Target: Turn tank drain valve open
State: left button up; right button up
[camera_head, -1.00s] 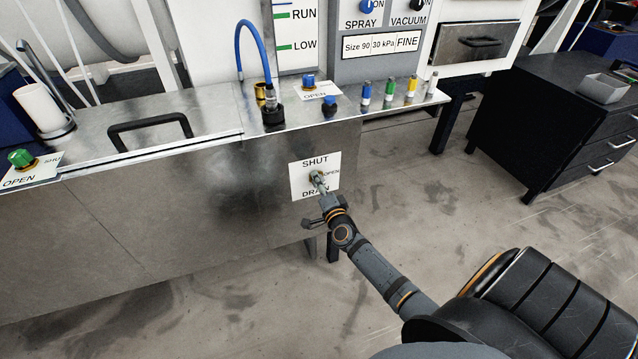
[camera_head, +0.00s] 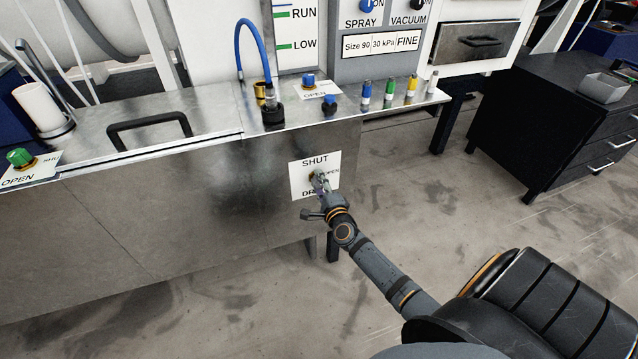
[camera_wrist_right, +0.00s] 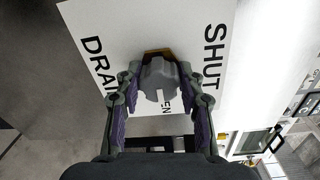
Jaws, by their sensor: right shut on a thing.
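The drain valve is a grey knob (camera_wrist_right: 158,80) on a brass stem. It sits on a white label plate (camera_head: 301,180) on the tank's steel front (camera_head: 215,195), marked SHUT, OPEN and DRAIN. My right gripper (camera_head: 320,183) is at the knob and mostly covers it in the head view. In the right wrist view my right gripper (camera_wrist_right: 158,78) has one finger on each side of the knob and is shut on it. A white mark shows on the knob near the partly hidden word OPEN. My left gripper is not in view.
Above, the bench top holds a blue hose (camera_head: 240,45), a blue knob (camera_head: 329,101) and several coloured plugs. A black handle (camera_head: 150,128) stands on the lid. A dark drawer cabinet (camera_head: 560,130) is at the right. The floor between is clear.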

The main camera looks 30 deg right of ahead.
jog(key=o, duration=1.2)
jog(key=v, duration=1.2)
